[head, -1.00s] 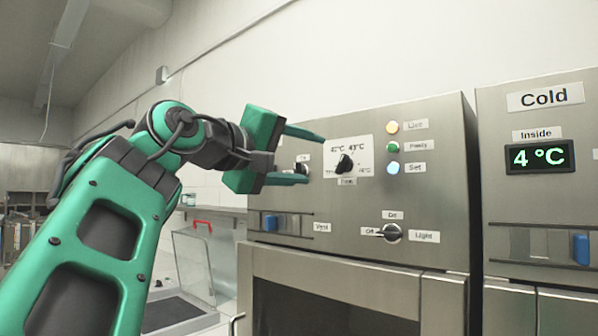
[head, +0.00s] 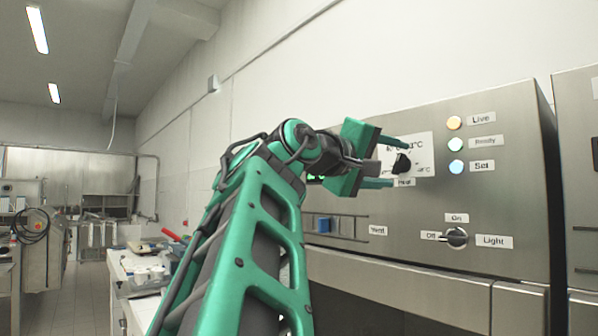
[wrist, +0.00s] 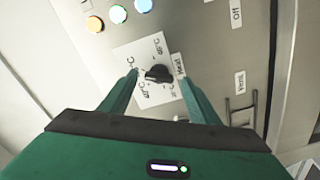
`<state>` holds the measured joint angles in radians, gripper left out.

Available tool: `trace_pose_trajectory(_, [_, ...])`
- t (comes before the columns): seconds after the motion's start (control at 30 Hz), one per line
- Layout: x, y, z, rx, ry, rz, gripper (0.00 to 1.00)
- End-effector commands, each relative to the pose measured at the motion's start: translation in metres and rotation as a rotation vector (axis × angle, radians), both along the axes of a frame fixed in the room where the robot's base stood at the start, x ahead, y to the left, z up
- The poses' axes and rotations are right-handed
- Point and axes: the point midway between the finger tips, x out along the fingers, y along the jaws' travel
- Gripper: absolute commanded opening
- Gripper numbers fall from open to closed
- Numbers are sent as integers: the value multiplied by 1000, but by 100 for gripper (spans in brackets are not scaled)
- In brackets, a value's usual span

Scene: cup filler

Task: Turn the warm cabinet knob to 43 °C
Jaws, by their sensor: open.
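The warm cabinet knob (head: 402,164) is black and sits on a white dial plate (head: 424,148) on the steel panel. The plate carries printed °C marks around the knob, partly hidden by my gripper in the head view. In the wrist view the knob (wrist: 158,73) lies between the fingertips of my open gripper (wrist: 159,76), one finger on each side. In the head view my gripper (head: 400,166) also reaches to the knob, one finger above and one below. I cannot tell whether the fingers touch it, nor which mark it points to.
Lamps labelled Live (head: 454,122), Ready (head: 456,143) and Set (head: 456,167) are right of the dial. A Light switch (head: 456,238) is below, and a blue slider (head: 322,224) is at lower left. A cluttered counter (head: 145,265) stands left of my arm.

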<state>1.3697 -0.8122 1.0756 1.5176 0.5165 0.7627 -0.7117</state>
Motion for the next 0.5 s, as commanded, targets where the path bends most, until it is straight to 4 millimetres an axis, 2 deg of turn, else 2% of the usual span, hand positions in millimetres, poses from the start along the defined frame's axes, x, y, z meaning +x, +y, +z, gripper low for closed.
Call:
trace_pose_trajectory(0.4, [5, -6, 0, -1, -1, 0, 56])
trace_pose_trajectory(0.5, [5, -6, 0, -1, -1, 0, 32])
